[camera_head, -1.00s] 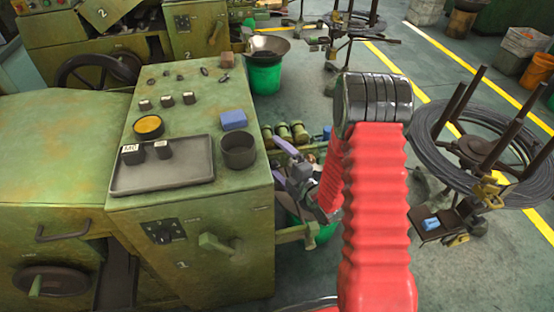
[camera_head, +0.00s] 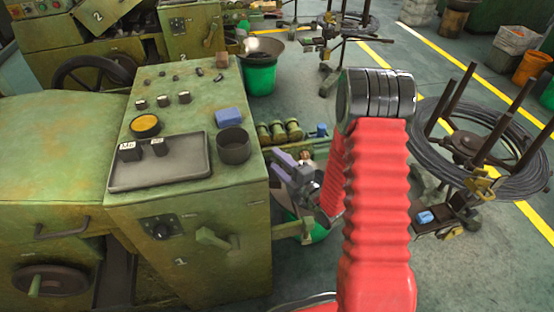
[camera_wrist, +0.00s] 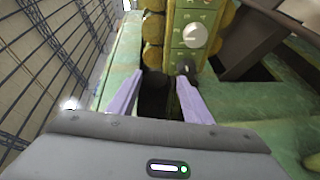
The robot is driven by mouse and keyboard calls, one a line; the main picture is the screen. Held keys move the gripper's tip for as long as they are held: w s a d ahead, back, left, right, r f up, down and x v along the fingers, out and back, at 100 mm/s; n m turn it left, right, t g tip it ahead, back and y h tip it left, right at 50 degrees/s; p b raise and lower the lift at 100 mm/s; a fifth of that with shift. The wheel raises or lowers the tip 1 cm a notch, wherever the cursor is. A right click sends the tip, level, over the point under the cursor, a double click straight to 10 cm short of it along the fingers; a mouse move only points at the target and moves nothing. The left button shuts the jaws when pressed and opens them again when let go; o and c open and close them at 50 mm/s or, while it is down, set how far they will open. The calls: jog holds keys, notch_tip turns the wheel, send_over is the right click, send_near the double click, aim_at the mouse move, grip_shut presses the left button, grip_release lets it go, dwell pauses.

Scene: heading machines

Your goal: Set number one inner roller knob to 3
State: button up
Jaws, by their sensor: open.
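Machine number one (camera_head: 190,262) is the green cabinet at the left in the head view. Several yellow-green rollers (camera_head: 280,131) lie behind its right side. My gripper (camera_head: 292,160) is beside them, partly hidden by my red arm. In the wrist view its two lilac fingers (camera_wrist: 160,78) are spread apart and hold nothing. A green plate with markings (camera_wrist: 190,20) lies ahead between yellow rollers (camera_wrist: 153,30). It carries a pale round knob (camera_wrist: 195,36) and a smaller dark knob (camera_wrist: 183,68). A dark round part (camera_wrist: 153,80) shows between the fingers. I cannot read any setting.
A dial knob (camera_head: 160,228) is on the cabinet front. A tray (camera_head: 185,160), a dark cup (camera_head: 234,146) and a blue block (camera_head: 231,117) sit on its top. A wire coil stand (camera_head: 470,150) is at the right. A dark beam (camera_wrist: 250,40) stands right of the plate.

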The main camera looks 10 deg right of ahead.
jog(key=s+d+f, duration=0.1)
jog(key=s+d, duration=0.1)
jog(key=s, duration=0.4)
jog(key=s+d+f, duration=0.1)
jog(key=s+d, duration=0.1)
jog(key=s, duration=0.4)
jog(key=shift+s+f, duration=0.2)
jog(key=shift+f, duration=0.2)
dwell(1.2)
jog(key=shift+w, duration=0.1)
dwell(0.4)
jog(key=w+d+r+m+g+h, duration=0.4)
jog(key=w+r, duration=0.2)
jog(key=s+r+m+g+h, duration=0.2)
jog(key=s+r+m+h, duration=0.3)
jog(key=r, duration=0.4)
jog(key=s+a+r+m+g+y, duration=0.1)
jog(key=s+a+r+m, duration=0.2)
jog(key=s, duration=0.3)
jog(key=s+a+r+m+g, duration=0.1)
jog(key=s+a+r+m, duration=0.2)
jog(key=s, duration=0.4)
jog(key=s+a+r+m+g+y, duration=0.1)
jog(key=s+a+r+m+g, duration=0.1)
jog(key=s+r+m, duration=0.3)
jog(key=shift+s+a+r+m+y, duration=0.3)
jog(key=shift+s+a+r+m, duration=0.15)
jog(key=shift+s, duration=0.65)
jog(key=shift+f, duration=0.1)
jog(key=shift+c, duration=0.4)
